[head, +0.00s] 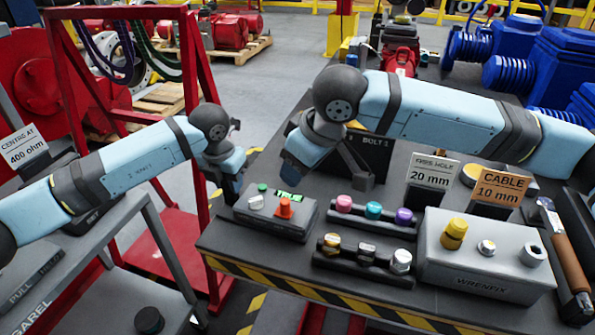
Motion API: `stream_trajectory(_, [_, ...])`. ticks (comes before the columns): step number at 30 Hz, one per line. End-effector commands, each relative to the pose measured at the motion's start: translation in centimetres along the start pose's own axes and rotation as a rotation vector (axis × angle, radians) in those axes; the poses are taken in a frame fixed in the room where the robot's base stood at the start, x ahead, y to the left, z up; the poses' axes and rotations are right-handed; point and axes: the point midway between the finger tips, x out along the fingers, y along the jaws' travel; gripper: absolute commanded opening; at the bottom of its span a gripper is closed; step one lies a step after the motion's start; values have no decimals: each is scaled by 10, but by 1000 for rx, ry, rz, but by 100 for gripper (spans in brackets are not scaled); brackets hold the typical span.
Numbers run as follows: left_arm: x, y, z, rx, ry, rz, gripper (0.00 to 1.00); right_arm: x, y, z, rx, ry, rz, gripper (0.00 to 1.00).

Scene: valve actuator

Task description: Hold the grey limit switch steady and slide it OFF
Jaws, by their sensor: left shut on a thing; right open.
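The grey limit switch (262,222) looks to be the small grey box near the left end of the dark bench top. It has an orange-red knob, a green lit display, a green button and a pale knob on top. My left gripper (232,192) is at the box's left end, shut on it; the finger contact is partly hidden. My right gripper (288,172) hangs above and behind the box, open and apart from it. Its fingers are dark and small in this view. The position of the switch's slider cannot be read.
Right of the box stand a rack of coloured knobs (373,213), a rack of metal fittings (363,262) and a larger grey WRENFIX box (480,268). Signs (432,172) stand behind them. A black BOLT bin (375,165) is behind. The striped front edge (300,287) is close.

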Motion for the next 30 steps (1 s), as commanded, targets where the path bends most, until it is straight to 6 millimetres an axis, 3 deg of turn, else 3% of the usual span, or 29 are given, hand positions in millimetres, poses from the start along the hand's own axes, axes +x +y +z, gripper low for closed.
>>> stream_trajectory(7, [2, 1, -1, -3, 3, 2, 0, 1, 0, 0, 0, 0, 0, 48])
stream_trajectory(8, [2, 1, -1, -3, 3, 2, 32, 1, 0, 0, 0, 0, 0, 48])
stream_trajectory(12, [2, 1, 0, -2, 2, 2, 59, 1, 0, 0, 0, 0, 0, 48])
stream_trajectory(22, [-5, 1, 0, -1, -1, 1, 59, 0, 0, 0, 0, 0, 0, 48])
stream_trajectory(26, [-22, 1, 1, -1, -3, 2, 59, 0, 0, 0, 0, 0, 0, 48])
stream_trajectory(30, [-52, 1, 1, -1, -4, 2, 59, 0, 0, 0, 0, 0, 0, 48])
